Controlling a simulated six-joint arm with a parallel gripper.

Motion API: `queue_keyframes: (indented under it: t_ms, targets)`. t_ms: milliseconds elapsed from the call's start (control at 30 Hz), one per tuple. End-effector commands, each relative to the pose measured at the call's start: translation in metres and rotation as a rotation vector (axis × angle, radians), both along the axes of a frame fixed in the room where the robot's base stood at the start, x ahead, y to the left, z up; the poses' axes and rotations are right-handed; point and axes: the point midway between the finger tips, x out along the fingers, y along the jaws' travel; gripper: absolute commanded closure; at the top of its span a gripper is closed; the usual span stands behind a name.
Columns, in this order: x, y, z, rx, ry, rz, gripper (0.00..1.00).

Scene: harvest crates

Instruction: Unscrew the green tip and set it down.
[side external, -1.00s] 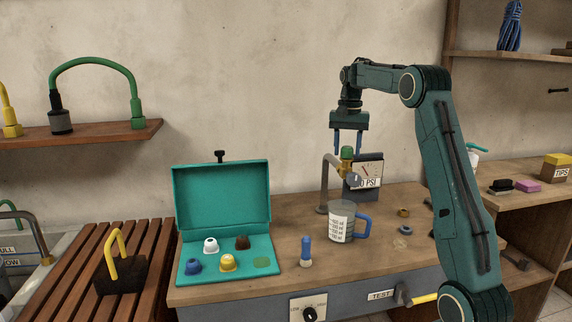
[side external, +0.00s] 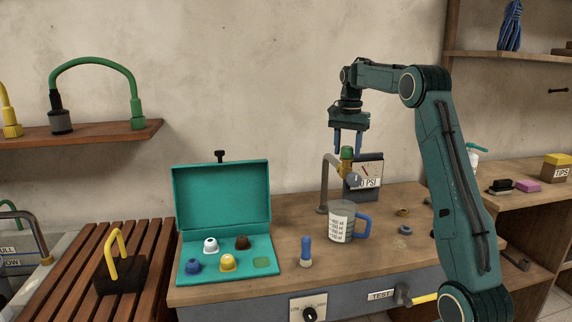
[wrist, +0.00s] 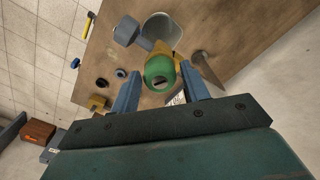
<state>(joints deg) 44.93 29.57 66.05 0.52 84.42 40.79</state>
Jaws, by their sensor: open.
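The green tip (side external: 347,153) sits on top of the brass fitting (side external: 346,169) at the end of the grey bent pipe (side external: 324,190). In the wrist view the tip (wrist: 160,72) is seen from above, with a dark slot in its end. My gripper (side external: 347,151) is open above the fitting, its blue fingers pointing down. In the wrist view my gripper's fingers (wrist: 160,90) lie on either side of the tip, with a visible gap on both sides. Nothing is held.
A blue-topped piece (side external: 306,251) stands on the bench. Bench space around it is clear.

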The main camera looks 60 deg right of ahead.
Motion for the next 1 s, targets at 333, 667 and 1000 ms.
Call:
queue_keyframes:
  t_ms: [333, 667, 1000]
  targets:
    - [0.0, 0.0, 0.0, 0.0, 0.0, -0.028, 0.54]
    - [-0.0002, 0.0, 0.0, 0.0, 0.0, -0.158, 0.54]
    - [-0.0002, 0.0, 0.0, 0.0, 0.0, -0.18, 0.54]
